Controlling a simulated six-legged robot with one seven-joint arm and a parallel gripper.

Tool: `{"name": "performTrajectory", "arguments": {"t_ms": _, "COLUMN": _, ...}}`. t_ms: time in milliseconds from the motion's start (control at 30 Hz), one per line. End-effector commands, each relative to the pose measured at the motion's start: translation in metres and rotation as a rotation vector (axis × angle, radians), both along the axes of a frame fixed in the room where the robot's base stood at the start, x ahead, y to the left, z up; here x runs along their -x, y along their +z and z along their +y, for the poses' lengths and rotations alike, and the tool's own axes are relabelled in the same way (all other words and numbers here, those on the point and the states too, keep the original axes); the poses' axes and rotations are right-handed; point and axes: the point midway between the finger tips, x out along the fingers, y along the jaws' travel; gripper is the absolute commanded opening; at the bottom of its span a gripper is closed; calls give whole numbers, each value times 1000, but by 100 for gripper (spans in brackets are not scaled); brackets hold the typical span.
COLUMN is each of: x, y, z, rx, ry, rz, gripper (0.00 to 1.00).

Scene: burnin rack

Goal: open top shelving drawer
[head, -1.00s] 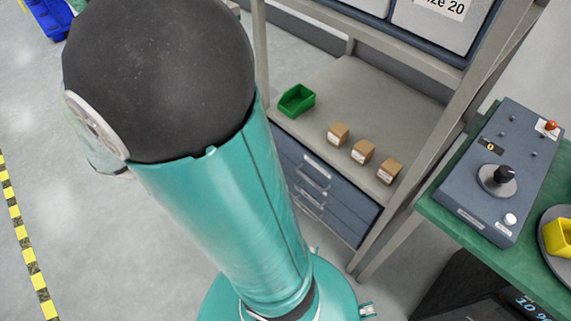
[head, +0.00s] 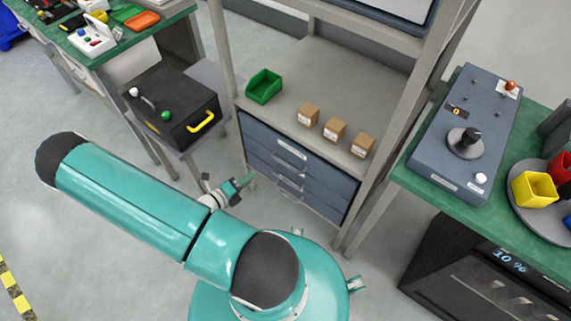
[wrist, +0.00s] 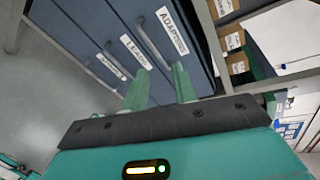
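The shelving unit holds a stack of blue-grey drawers with bar handles, all looking flush. The top drawer (head: 318,166) lies just under the shelf with the boxes. In the wrist view the top drawer (wrist: 192,58) carries a label reading ADAPTERS, beside its grey handle (wrist: 150,38). The drawer below it (wrist: 105,28) is labelled LEADS. My gripper (head: 246,181) is low, in front of the drawers' left side. In the wrist view my gripper (wrist: 160,67) has its two green fingers apart and empty. The handle's near end appears between the fingertips; I cannot tell the remaining distance.
A green bin (head: 264,87) and three small cardboard boxes (head: 334,129) stand on the shelf. A black case (head: 172,106) with a yellow handle is left of the rack. A grey control box (head: 466,135) stands on the green bench at right. Shelf posts flank the drawers.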

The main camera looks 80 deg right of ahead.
Motion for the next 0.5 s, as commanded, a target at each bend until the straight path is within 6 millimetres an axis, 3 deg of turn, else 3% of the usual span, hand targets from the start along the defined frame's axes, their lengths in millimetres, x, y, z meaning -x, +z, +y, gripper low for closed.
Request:
{"name": "performTrajectory", "arguments": {"t_ms": 33, "x": 14, "y": -13, "z": -5, "rx": -20, "ry": 36, "rz": 83, "gripper": 28}}
{"name": "performTrajectory", "arguments": {"t_ms": 200, "x": 38, "y": -38, "z": -16, "rx": -74, "ry": 128, "rz": 258, "gripper": 28}}
{"name": "performTrajectory", "arguments": {"t_ms": 500, "x": 52, "y": -49, "z": -34, "rx": -91, "ry": 152, "rz": 311, "gripper": 28}}
